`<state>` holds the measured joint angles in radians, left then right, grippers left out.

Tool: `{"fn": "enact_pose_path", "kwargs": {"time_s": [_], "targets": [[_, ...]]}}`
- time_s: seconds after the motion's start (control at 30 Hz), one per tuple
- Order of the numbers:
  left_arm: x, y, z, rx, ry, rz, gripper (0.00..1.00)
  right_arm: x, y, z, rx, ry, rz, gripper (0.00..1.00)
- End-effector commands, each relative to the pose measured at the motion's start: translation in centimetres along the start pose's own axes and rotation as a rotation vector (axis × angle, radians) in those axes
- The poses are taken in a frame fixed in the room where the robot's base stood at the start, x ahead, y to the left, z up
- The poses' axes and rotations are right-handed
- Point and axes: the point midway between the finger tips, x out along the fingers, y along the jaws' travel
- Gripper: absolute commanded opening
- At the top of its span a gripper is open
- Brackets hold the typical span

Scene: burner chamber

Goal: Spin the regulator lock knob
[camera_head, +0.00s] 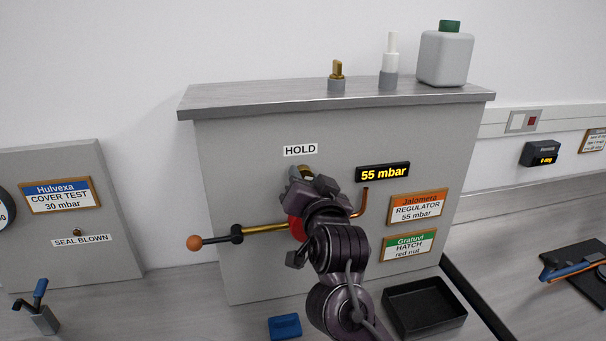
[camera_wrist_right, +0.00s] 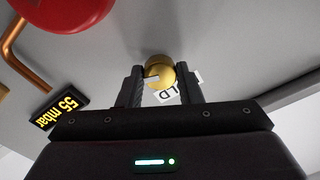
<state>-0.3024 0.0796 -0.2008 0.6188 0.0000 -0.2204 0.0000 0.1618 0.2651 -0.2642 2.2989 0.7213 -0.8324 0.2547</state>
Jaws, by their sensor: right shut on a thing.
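The regulator lock knob is a brass knob (camera_wrist_right: 160,74) on the grey panel, next to the HOLD label (camera_head: 300,150). In the head view only part of the knob (camera_head: 296,172) shows behind my right gripper (camera_head: 306,180). In the right wrist view my right gripper (camera_wrist_right: 165,88) has its two fingers on either side of the knob, shut on it. A red round part (camera_wrist_right: 66,12) of the regulator shows beside it, mostly hidden by my arm in the head view. The display (camera_head: 383,172) reads 55 mbar. My left gripper is not in view.
A brass rod with an orange ball end (camera_head: 194,243) sticks out left of the panel. A copper pipe (camera_head: 360,204) runs below the display. A black tray (camera_head: 424,306) and a blue block (camera_head: 285,326) lie in front. Bottles stand on the top shelf (camera_head: 300,97).

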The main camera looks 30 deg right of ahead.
Motion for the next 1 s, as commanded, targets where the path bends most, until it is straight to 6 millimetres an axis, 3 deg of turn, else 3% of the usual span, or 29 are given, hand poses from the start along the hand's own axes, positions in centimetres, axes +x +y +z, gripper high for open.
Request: {"fn": "enact_pose_path", "kwargs": {"time_s": [0.17, 0.57, 1.0], "targets": [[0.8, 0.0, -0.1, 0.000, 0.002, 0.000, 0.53, 0.0, 0.2, 0.3, 0.084, -0.001, 0.002, 0.00], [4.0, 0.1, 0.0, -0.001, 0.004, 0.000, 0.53, 0.0, 0.2, 0.3, 0.659, -0.002, 0.001, 0.00], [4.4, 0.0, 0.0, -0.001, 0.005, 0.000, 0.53, 0.0, 0.1, 0.3, 0.748, -0.004, 0.003, 0.00]]}}
